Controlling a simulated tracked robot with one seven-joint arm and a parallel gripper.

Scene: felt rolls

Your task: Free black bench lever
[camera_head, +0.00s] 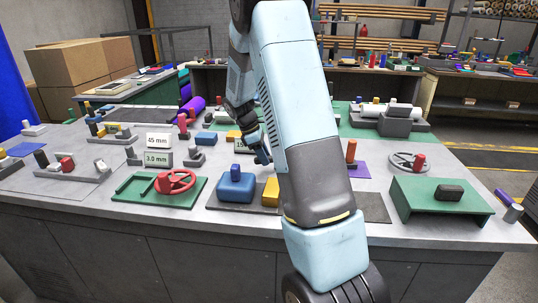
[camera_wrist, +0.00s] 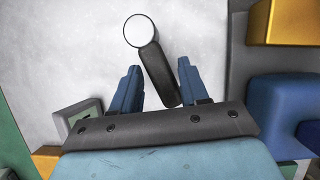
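In the wrist view a black lever (camera_wrist: 158,76) with a round white-topped end (camera_wrist: 139,30) lies between the two blue fingers of my gripper (camera_wrist: 158,67). The fingers stand apart, with a gap visible on each side of the lever; the right finger is the nearer one. The lever looks tilted across the finger opening. In the head view my gripper (camera_head: 262,155) points down over the middle of the grey bench (camera_head: 100,206); the arm hides part of that area, and I cannot make out this lever there.
A blue block (camera_head: 236,186) and a yellow block (camera_head: 270,192) stand close in front of my gripper. A green stand (camera_head: 437,205) is at the right.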

